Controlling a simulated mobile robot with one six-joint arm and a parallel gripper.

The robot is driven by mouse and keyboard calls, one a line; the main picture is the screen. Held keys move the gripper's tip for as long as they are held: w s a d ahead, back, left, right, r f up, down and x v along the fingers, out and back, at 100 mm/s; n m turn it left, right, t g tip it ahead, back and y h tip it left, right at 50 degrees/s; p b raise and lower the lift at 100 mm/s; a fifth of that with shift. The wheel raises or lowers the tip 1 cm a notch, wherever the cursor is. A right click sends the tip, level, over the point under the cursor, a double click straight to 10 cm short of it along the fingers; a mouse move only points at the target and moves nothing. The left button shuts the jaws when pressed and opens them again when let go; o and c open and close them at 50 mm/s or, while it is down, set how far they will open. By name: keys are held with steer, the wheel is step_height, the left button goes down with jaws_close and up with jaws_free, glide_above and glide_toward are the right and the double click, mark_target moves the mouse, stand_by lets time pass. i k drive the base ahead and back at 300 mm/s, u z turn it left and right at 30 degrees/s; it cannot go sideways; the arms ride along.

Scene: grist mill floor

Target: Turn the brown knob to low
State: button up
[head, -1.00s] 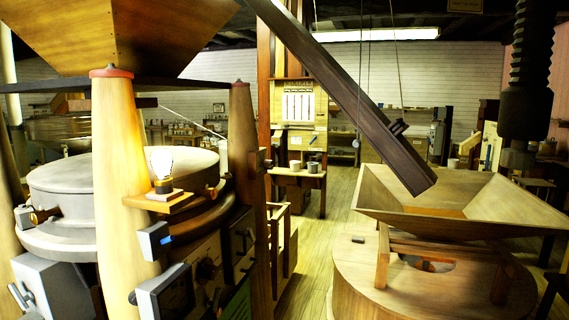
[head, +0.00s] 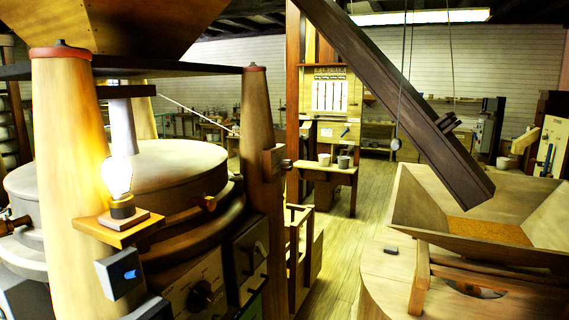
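A control panel (head: 190,285) with a pale face is low on the left mill's frame, partly cut off by the bottom edge. A dark round knob (head: 203,295) is on it; I cannot tell whether it is brown or where it points. A second panel (head: 249,255) to its right carries a dark handle or knob (head: 250,257), seen at a slant and too small to read. No low marking is readable on either panel. My gripper is not in view.
A lit bulb (head: 117,178) stands on a small wooden shelf (head: 117,225) by the near post. A grey box with a blue switch (head: 120,272) juts out below. A wooden hopper (head: 485,215) stands at right, under a slanting beam (head: 410,110). Floor (head: 345,235) between is clear.

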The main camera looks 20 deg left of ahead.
mark_target(286, 165)
steer(key=u, duration=0.5)
steer(key=i, duration=0.95)
steer(key=u, duration=0.55)
